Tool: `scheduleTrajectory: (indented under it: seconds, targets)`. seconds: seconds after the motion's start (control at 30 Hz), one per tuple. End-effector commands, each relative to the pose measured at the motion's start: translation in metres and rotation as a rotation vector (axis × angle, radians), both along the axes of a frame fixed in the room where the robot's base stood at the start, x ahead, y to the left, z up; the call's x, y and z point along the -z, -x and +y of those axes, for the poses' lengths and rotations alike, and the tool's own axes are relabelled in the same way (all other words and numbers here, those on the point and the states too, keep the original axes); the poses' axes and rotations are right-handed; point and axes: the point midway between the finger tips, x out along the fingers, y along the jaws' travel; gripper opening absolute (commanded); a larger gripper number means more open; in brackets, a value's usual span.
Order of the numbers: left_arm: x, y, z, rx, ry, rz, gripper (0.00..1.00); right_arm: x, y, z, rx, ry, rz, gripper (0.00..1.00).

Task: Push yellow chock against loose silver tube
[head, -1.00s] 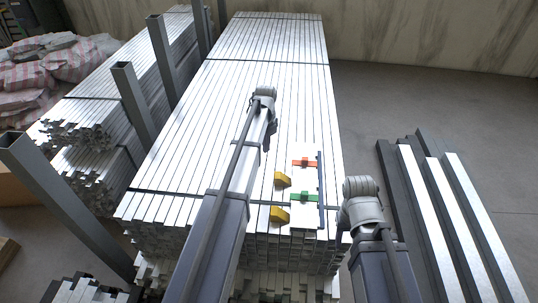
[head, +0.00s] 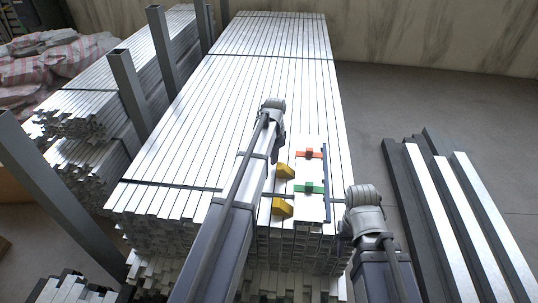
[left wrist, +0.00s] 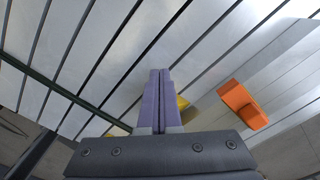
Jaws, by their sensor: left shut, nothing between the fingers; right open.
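Two yellow chocks lie on top of the stack of silver tubes, a farther one (head: 284,171) and a nearer one (head: 282,207). A pale flat section (head: 311,172) lies just right of them, with a red clamp (head: 310,153) and a green clamp (head: 310,188). I cannot tell which tube is the loose one. My right gripper (head: 347,228) is at the stack's right edge, mostly hidden.
An orange block (left wrist: 243,105) shows in the left wrist view. Grey posts (head: 129,85) stand left of the stack (head: 240,80). Dark and silver beams (head: 445,200) lie on the floor at right. The stack's far top is clear.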

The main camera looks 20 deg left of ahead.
Motion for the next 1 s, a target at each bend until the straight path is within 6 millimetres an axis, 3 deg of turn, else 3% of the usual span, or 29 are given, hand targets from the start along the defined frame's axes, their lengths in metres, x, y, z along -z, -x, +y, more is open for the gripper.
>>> scheduleTrajectory:
  seconds: [0.43, 0.6, 1.0]
  targets:
    - [0.0, 0.005, -0.009, -0.001, 0.0, 0.0, 0.0, 0.0, 0.0, 0.0, 0.0, 0.0, 0.0, 0.5]
    - [0.0, 0.013, -0.023, 0.001, 0.002, 0.0, 0.0, 0.0, 0.0, 0.0, 0.0, 0.0, 0.0, 0.5]
    - [-0.003, 0.012, -0.025, 0.002, 0.006, 0.001, 0.0, -0.003, 0.0, 0.0, 0.0, 0.0, 0.0, 0.5]
